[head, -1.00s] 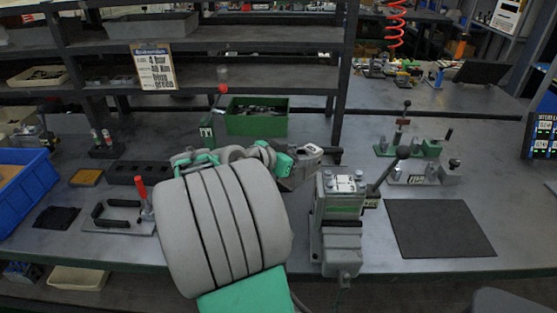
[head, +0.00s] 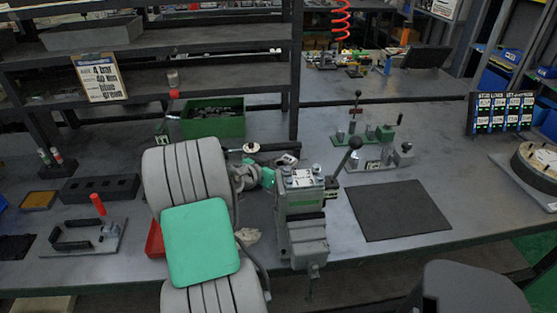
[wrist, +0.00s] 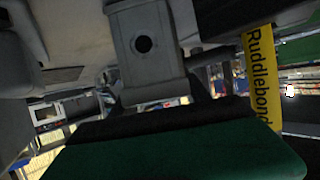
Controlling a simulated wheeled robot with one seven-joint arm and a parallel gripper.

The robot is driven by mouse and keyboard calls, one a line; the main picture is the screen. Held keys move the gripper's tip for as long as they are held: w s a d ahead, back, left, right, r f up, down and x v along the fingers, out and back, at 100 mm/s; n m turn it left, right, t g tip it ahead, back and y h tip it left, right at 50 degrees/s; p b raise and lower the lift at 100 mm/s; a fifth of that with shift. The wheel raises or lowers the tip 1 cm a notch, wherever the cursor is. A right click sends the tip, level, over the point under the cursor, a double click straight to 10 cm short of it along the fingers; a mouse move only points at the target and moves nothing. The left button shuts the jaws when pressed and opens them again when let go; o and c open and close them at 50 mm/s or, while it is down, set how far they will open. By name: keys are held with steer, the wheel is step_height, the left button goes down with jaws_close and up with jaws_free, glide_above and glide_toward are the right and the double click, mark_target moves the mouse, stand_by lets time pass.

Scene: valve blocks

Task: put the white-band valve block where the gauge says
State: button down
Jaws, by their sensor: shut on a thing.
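My gripper (head: 284,163) is in the middle of the head view, small and partly hidden behind my grey and green arm, beside the grey lever fixture (head: 303,215). In the wrist view a grey block with a round dark port (wrist: 143,45) fills the upper middle. It looks like the valve block, and my gripper is shut on it. I see no white band on it, and its contact with the fingers is unclear.
A dark mat (head: 398,210) lies clear right of the fixture. Behind it is a clamp stand with levers (head: 375,150). A green bin (head: 213,118) stands at the back. A red tray (head: 155,240) is partly behind my arm. A lit display board (head: 500,112) stands at right.

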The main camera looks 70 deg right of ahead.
steer(key=shift+r, duration=0.2)
steer(key=c, duration=1)
jaws_free()
steer(key=shift+f, duration=0.3)
steer(key=o, duration=0.5)
steer(key=shift+r, duration=0.15)
